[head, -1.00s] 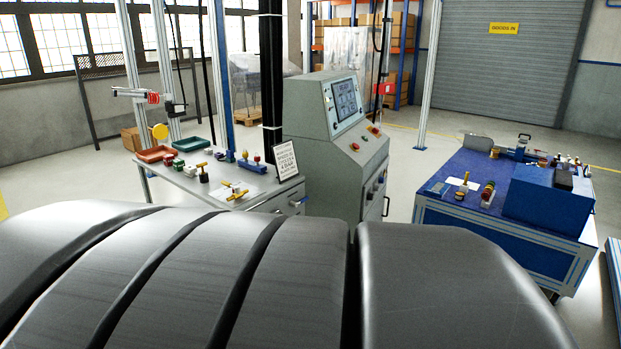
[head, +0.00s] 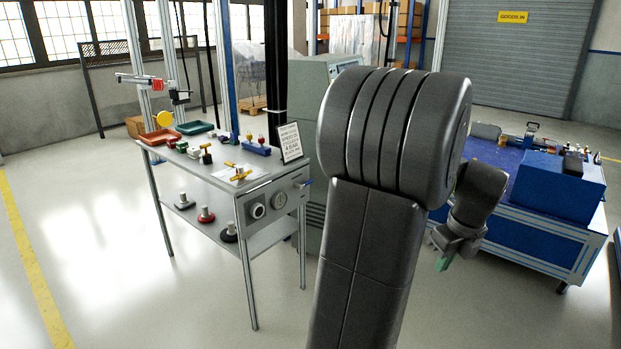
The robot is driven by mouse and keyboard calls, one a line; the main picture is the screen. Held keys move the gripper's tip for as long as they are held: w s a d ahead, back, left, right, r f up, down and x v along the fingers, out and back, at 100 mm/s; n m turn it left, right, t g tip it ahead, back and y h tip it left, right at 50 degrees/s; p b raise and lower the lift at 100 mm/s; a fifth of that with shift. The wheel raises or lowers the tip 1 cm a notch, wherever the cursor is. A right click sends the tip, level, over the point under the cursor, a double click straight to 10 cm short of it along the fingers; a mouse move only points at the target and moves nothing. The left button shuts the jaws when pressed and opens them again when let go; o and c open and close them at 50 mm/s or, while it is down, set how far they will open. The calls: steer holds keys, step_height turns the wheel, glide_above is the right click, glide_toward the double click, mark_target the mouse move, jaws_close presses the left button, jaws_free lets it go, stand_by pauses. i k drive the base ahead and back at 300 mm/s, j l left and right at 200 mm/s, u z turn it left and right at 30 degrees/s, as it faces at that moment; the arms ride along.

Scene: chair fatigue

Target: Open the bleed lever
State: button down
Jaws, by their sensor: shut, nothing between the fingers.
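My gripper (head: 442,264) hangs at the right of my arm in the head view, small and partly turned away, with a green tip. It is shut and empty, well apart from the bench and over open floor. No part is clearly marked as the bleed lever. A yellow handled part (head: 239,172) lies on the bench top. Which of these is the bleed lever I cannot tell.
The metal bench (head: 190,165) carries trays, small coloured parts and a sign (head: 290,142). Round weights stand on its lower shelf. A grey console (head: 310,95) is partly hidden by my arm. A blue workbench (head: 550,240) stands right. Floor at left is clear.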

mark_target(307, 183)
steer(key=i+u, duration=0.25)
steer(key=i, duration=0.25)
steer(key=i+l+u, duration=0.25)
steer(key=i, duration=0.25)
steer(key=i+l+u, duration=0.2)
steer(key=i, duration=0.3)
steer(key=i+l+u, duration=0.25)
steer(key=i, duration=0.25)
